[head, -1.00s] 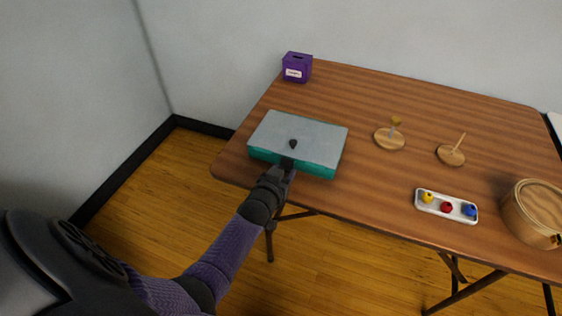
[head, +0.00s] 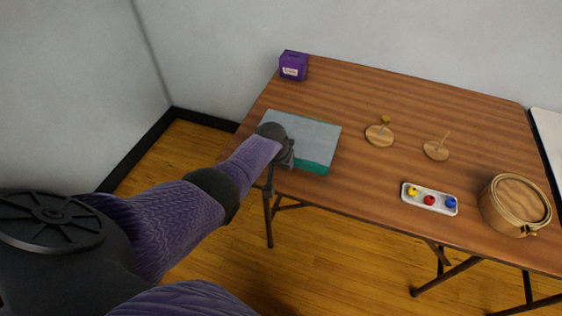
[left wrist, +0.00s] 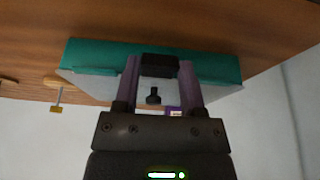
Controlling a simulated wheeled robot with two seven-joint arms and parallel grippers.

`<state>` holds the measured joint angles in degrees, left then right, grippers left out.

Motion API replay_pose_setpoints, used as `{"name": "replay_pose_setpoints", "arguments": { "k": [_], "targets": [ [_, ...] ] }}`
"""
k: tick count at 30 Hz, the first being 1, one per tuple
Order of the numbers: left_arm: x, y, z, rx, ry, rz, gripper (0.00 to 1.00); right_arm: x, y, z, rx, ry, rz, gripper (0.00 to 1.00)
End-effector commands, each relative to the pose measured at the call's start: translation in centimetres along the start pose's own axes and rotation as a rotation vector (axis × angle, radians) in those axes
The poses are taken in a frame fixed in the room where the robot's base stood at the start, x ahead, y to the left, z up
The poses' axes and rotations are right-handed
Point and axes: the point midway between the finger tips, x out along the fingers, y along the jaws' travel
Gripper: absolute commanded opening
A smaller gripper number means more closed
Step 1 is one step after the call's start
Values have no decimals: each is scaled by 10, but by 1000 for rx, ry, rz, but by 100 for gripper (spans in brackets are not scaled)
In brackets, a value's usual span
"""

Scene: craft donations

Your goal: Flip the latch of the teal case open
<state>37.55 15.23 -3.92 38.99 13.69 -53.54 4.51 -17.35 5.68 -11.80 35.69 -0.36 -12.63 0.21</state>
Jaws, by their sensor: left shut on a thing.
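The teal case (head: 316,166) with a pale grey lid (head: 310,130) lies near the front left of the table, lid down flat. In the left wrist view its teal body (left wrist: 100,55) spans the top. My left gripper (head: 287,157) is at the case's front edge, its fingertips hidden from the head view by the wrist. In the left wrist view the left gripper (left wrist: 160,69) is shut on the dark latch (left wrist: 160,63), with a finger on either side. A small black knob (left wrist: 153,96) shows just beyond it against the grey lid. My right gripper is out of view.
A purple box (head: 293,66) stands at the back left corner. Two round wooden stands (head: 379,135) (head: 436,151), a white tray (head: 428,206) with small coloured pieces and a round wooden container (head: 516,205) are to the right.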

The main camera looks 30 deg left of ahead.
Motion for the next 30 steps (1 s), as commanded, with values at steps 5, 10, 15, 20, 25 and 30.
{"name": "replay_pose_setpoints", "arguments": {
  "k": [5,10,15,20,25,30],
  "targets": [
    [1,0,-2,0,-98,0,0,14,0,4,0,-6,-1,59],
    [-1,0,-4,-1,-163,0,0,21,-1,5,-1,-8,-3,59],
    [-3,0,-5,0,-197,-1,0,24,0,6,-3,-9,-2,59],
    [-4,0,-6,1,-207,-1,0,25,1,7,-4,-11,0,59],
    [-4,0,-6,1,-208,-1,0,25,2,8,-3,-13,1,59],
    [-4,0,-6,0,-208,-1,56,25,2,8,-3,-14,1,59]
  ]
}}
